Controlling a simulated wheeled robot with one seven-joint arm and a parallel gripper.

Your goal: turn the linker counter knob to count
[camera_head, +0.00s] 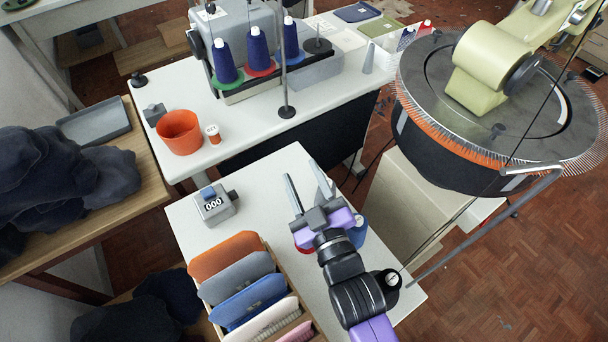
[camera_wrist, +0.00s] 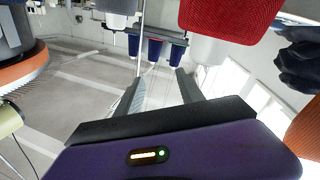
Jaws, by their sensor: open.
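A small grey counter box (camera_head: 214,207) reading 000 stands on the white table, left of my gripper in the head view. A blue knob (camera_head: 207,192) sits on its top. The knob's exact setting is too small to tell. My gripper (camera_head: 305,174) is open and empty over the white table, its fingers pointing toward the back, clearly apart from the counter. In the wrist view my gripper (camera_wrist: 158,80) also shows open, with nothing between the fingers. I cannot make out the counter in the wrist view.
A rack of folded knit pieces (camera_head: 240,283) stands in front of the counter. Behind are an orange bowl (camera_head: 180,133) and a machine with blue thread cones (camera_head: 225,62). The round linker dial (camera_head: 420,110) overhangs at right. A blue spool (camera_head: 358,232) stands beside my wrist.

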